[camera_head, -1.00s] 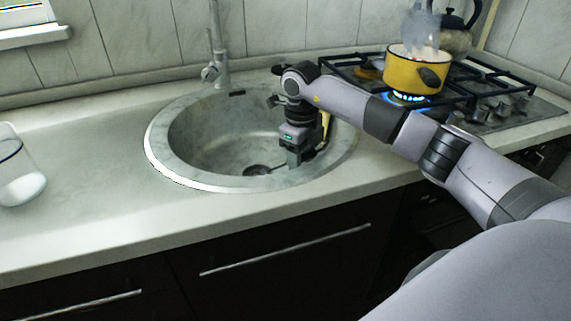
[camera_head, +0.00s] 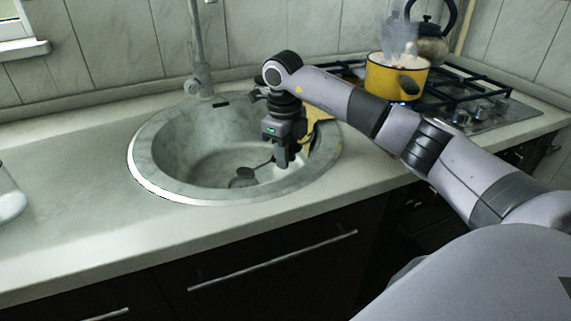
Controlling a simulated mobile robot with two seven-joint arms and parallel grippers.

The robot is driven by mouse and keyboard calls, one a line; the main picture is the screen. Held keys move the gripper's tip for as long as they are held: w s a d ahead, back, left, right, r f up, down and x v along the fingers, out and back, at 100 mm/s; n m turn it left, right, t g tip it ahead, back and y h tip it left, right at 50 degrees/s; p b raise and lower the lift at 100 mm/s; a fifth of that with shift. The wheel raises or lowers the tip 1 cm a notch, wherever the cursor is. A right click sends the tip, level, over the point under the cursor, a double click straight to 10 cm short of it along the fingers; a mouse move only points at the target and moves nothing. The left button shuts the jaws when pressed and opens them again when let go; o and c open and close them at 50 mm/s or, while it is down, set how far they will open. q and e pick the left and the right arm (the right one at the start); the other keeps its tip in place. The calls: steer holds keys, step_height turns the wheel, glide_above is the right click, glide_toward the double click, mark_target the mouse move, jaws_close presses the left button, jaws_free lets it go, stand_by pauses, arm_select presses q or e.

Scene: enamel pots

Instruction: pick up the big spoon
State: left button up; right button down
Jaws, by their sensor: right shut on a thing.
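The big spoon (camera_head: 264,164) looks dark and thin. Its handle runs from my right gripper down and left, towards a dark round patch at the sink bottom. I cannot clearly separate its bowl from the drain there. My right gripper (camera_head: 282,163) points down inside the round grey sink (camera_head: 205,151), on its right side, and is shut on the spoon. The jaws hide part of the handle. My left gripper is not in view.
The sink's raised rim (camera_head: 145,173) surrounds the gripper. A tan item (camera_head: 320,130) lies at its right side, partly hidden. A faucet (camera_head: 198,70) stands behind. A steaming yellow pot (camera_head: 395,77) and dark kettle (camera_head: 430,42) are on the stove. The left counter (camera_head: 70,170) is mostly clear.

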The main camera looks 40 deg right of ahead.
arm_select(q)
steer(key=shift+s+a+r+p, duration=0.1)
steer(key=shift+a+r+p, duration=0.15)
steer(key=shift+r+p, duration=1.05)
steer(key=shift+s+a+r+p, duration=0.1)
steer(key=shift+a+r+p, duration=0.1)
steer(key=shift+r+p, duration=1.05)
arm_select(e)
step_height(320, 180, up, 24)
steer(key=shift+p, duration=0.35)
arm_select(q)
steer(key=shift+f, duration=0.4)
